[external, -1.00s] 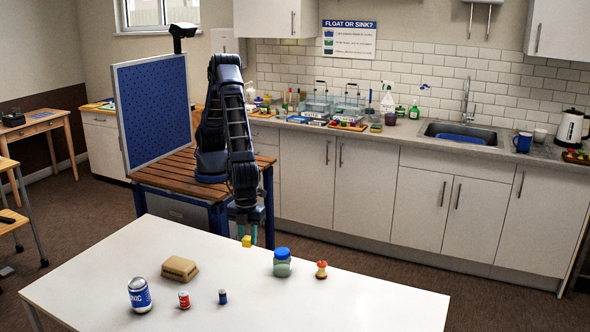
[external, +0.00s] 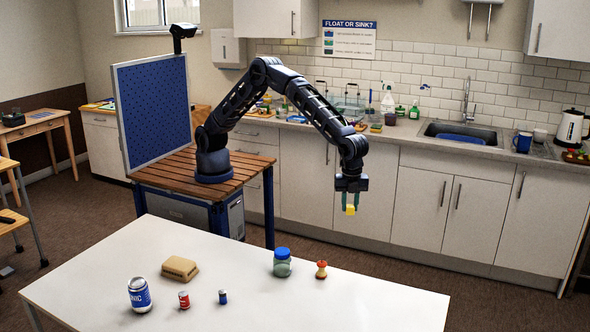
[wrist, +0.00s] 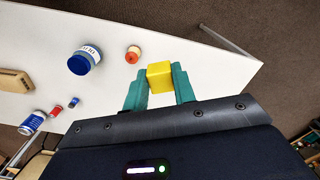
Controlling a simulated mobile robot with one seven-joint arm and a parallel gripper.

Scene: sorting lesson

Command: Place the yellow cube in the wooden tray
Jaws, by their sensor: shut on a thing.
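The yellow cube (external: 350,210) is held between the teal fingers of my gripper (external: 350,203). In the wrist view the yellow cube (wrist: 159,75) sits between both fingertips of my gripper (wrist: 158,82), with a finger touching each side. I cannot pick out the wooden tray with certainty; small brown tray-like pieces on the back counter are too small to tell.
The back counter (external: 400,134) is crowded left of the sink (external: 460,136).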

